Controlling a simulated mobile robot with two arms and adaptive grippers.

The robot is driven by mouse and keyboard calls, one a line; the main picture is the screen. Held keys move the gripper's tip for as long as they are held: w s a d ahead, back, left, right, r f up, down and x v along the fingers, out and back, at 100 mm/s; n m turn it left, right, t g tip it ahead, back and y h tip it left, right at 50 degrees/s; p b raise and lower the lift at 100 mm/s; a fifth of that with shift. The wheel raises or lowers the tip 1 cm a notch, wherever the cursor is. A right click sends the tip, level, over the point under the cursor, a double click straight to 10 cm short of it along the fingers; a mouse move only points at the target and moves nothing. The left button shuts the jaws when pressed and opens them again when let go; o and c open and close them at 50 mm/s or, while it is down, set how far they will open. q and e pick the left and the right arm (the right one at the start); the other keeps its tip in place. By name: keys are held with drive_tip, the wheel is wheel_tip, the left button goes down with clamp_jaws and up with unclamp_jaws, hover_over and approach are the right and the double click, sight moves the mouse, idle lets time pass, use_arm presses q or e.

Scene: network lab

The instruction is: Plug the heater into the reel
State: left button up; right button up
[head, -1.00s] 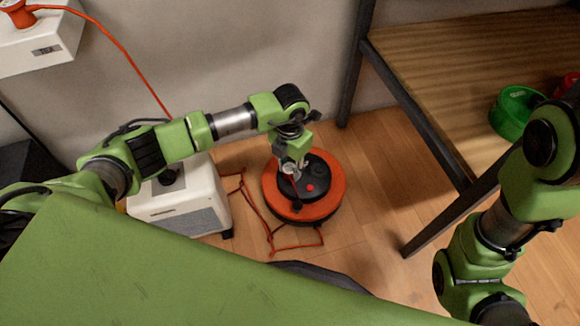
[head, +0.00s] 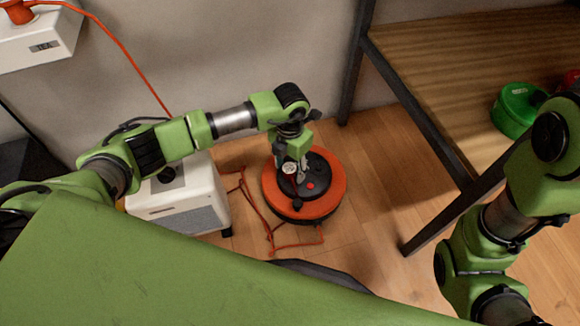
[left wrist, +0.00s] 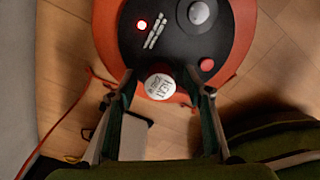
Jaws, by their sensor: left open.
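The reel (head: 330,199) is an orange drum with a black top on the floor; the left wrist view shows its black face (left wrist: 175,35) with a lit red lamp, a grey knob and a red button. A white round piece with dark print (left wrist: 159,84), probably a plug's end, is at the face's near edge. My left gripper (head: 290,170) is open over the reel, its fingers on either side of this piece with gaps visible. Whether the piece is seated in a socket cannot be told. A white box, probably the heater (head: 180,203), stands left of the reel, partly hidden by my left arm.
Red cord (head: 270,226) lies loosely on the floor between box and reel. A wooden-topped table (head: 470,60) with dark legs stands at right, bearing a green container (head: 515,110). A white unit (head: 38,45) with an orange cord is at upper left.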

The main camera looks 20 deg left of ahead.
use_arm(q)
wheel_tip(320, 180, up, 12)
drive_tip(key=shift+f, duration=0.2)
idle(0.5)
